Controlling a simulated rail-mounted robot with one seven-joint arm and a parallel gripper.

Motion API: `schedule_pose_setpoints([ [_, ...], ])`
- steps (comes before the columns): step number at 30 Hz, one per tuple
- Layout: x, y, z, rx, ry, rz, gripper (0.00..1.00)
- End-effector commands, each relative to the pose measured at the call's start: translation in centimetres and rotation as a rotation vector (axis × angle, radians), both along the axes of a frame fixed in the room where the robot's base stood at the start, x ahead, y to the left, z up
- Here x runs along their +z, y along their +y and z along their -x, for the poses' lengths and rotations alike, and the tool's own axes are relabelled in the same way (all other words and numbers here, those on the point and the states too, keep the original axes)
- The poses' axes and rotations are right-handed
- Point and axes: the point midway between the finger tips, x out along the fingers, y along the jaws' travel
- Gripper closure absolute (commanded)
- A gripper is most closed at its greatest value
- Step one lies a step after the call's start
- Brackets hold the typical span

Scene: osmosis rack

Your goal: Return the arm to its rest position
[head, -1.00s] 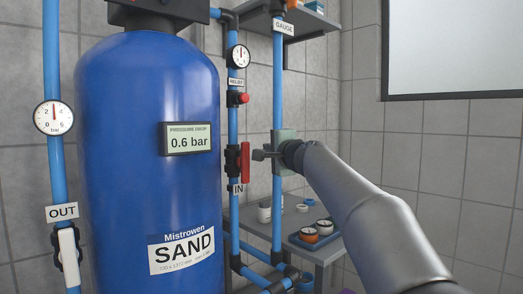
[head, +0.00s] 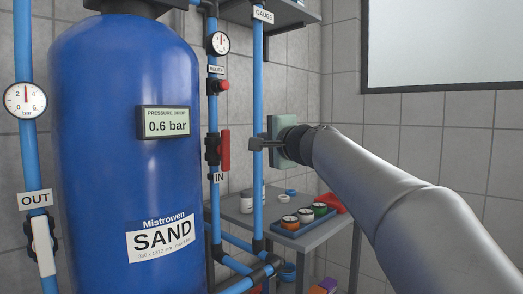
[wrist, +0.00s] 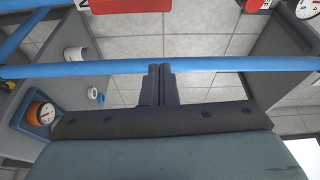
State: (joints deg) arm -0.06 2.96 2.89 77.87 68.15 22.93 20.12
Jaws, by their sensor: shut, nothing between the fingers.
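My gripper (head: 253,143) is shut and empty. It points left in the head view, its fingertips overlapping the blue vertical pipe (head: 258,90) under the GAUGE label. A gap separates it from the red valve handle (head: 226,150) above the IN label. The handle stands upright along its pipe. In the wrist view the closed fingertips (wrist: 160,68) lie at a blue pipe (wrist: 220,65) that crosses the picture. I cannot tell whether they touch it. My arm reaches in from the lower right.
The blue SAND tank (head: 125,120) stands at left. A grey table (head: 236,216) below holds a blue tray (head: 290,229) with several jars or gauges. A shelf (head: 285,18) hangs above. The space right of the pipes, before the tiled wall, is largely free around my arm.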

Motion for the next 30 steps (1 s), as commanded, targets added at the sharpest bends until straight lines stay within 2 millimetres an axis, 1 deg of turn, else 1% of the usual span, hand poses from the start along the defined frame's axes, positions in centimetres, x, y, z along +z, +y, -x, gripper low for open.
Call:
schedule_pose_setpoints([
  [2,0.1,0.2,0.5,0.011,0.026,0.053,1.00],
  [4,-0.7,0.4,1.4,0.031,0.073,0.145,1.00],
  [5,-1.2,0.5,2.0,0.045,0.100,0.196,1.00],
  [8,-4.1,0.6,5.0,0.113,0.213,0.402,1.00],
  [9,-5.5,0.4,6.6,0.149,0.263,0.489,1.00],
  [11,-7.7,-0.1,9.4,0.210,0.339,0.616,1.00],
  [12,-9.1,-0.5,11.4,0.255,0.391,0.697,1.00],
  [14,-11.0,-1.4,14.8,0.329,0.469,0.815,1.00],
  [15,-12.3,-2.1,17.3,0.383,0.522,0.891,1.00],
  [17,-13.8,-3.3,21.2,0.467,0.600,1.000,1.00],
  [18,-14.8,-4.1,23.8,0.525,0.649,1.066,1.00],
  [20,-15.9,-5.4,27.4,0.609,0.715,1.152,1.00],
  [21,-16.6,-6.1,29.6,0.660,0.752,1.202,1.00],
  [24,-17.7,-7.7,33.9,0.765,0.825,1.292,1.00],
  [25,-17.9,-8.1,34.8,0.789,0.840,1.313,1.00],
  [27,-18.4,-8.8,36.5,0.828,0.867,1.344,1.00],
  [30,-18.8,-9.2,37.4,0.855,0.884,1.365,1.00],
])
